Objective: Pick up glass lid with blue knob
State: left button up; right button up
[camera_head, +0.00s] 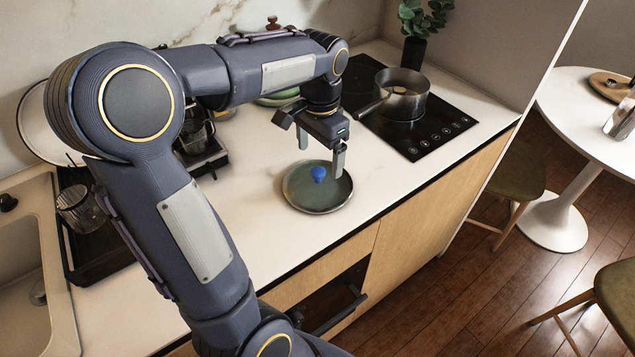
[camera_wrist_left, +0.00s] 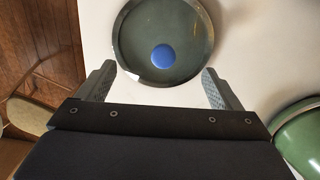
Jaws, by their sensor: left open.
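The glass lid (camera_head: 304,198) lies flat on the white counter, round and dark-tinted, with a blue knob (camera_head: 318,173) at its middle. My left gripper (camera_head: 320,155) is open and empty, pointing down above the lid near the knob. In the left wrist view the lid (camera_wrist_left: 135,40) and the blue knob (camera_wrist_left: 163,56) show beyond the fingertips of the left gripper (camera_wrist_left: 158,78). The fingers sit to either side of the knob's line, and no finger touches the knob there. My right gripper is not in view.
A pot (camera_head: 402,95) stands on the black cooktop (camera_head: 437,138) to the right. A green dish (camera_wrist_left: 298,138) shows at the lower right in the left wrist view. A drying rack with a glass (camera_head: 78,207) is at the left, beside the sink. Counter around the lid is clear.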

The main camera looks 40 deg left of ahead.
aim_at(318, 171)
pick_arm(q)
jog(key=f, duration=0.6)
jog(key=shift+a+f, duration=0.25)
jog(key=shift+f, duration=0.05)
